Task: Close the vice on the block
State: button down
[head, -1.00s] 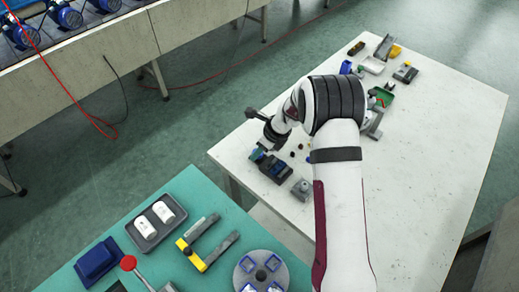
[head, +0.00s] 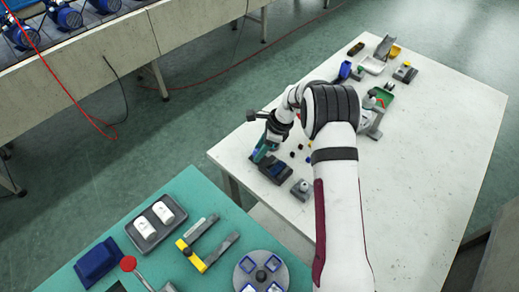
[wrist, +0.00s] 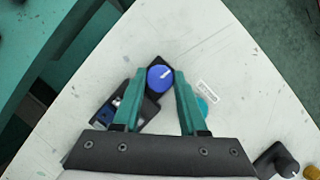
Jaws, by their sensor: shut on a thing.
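The vice (head: 280,176) is a small dark block-shaped fixture near the left corner of the white table. It also shows in the wrist view (wrist: 151,112), partly behind my left finger. A blue block (wrist: 113,102) appears to sit within it. A round blue knob (wrist: 160,78) with a white mark is at the vice's far end in the wrist view. My gripper (wrist: 160,75) has its two teal fingers on either side of the knob, shut on it. In the head view my gripper (head: 262,153) is at the vice's left end, and the knob cannot be made out.
A grey fixture (head: 301,189) stands right of the vice. Small dark and yellow pieces (head: 299,148) lie behind it. The white table's right side (head: 440,150) is clear. A teal bench (head: 205,205) is at front left.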

jog(key=n+g, duration=0.2)
jog(key=n, duration=0.3)
jog(key=shift+w+n, duration=0.15)
jog(key=shift+n, duration=0.15)
jog(key=n+g+h, duration=0.1)
jog(key=n, duration=0.1)
jog(key=n+g, duration=0.1)
jog(key=n, duration=0.2)
jog(key=shift+w+a+n+h, duration=0.1)
jog(key=shift+n+h, duration=0.2)
jog(key=shift+h, duration=0.1)
jog(key=shift+c, duration=2.2)
grip_release()
